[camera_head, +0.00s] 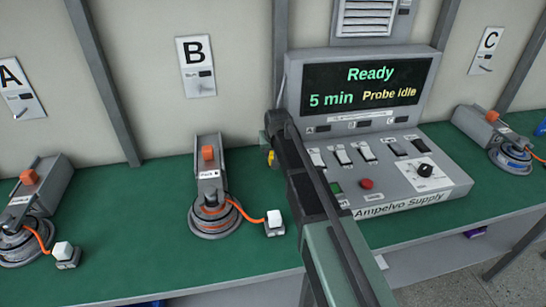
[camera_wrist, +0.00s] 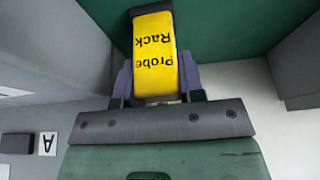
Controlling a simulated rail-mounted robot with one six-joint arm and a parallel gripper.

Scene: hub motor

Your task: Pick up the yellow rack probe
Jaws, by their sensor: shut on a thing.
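The yellow rack probe (camera_wrist: 156,55) carries upside-down black lettering, "Probe Rack", in the wrist view. It has a dark end at the top of that picture. My gripper (camera_wrist: 157,82) has a finger on each side of it and is shut on it. In the head view a small yellow part of the probe (camera_head: 271,157) shows beside my gripper (camera_head: 270,146), left of the Ampelvo Supply console. My gripper and arm hide most of the probe there. I cannot tell how high it is above the bench.
The Ampelvo Supply console (camera_head: 408,190) stands close right of my arm, its screen (camera_head: 366,85) reading "Ready", "5 min" and "Probe Idle". A hub motor with an orange cable (camera_head: 213,216) sits below panel B (camera_head: 196,66). Green bench (camera_head: 140,235) is clear left of it.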

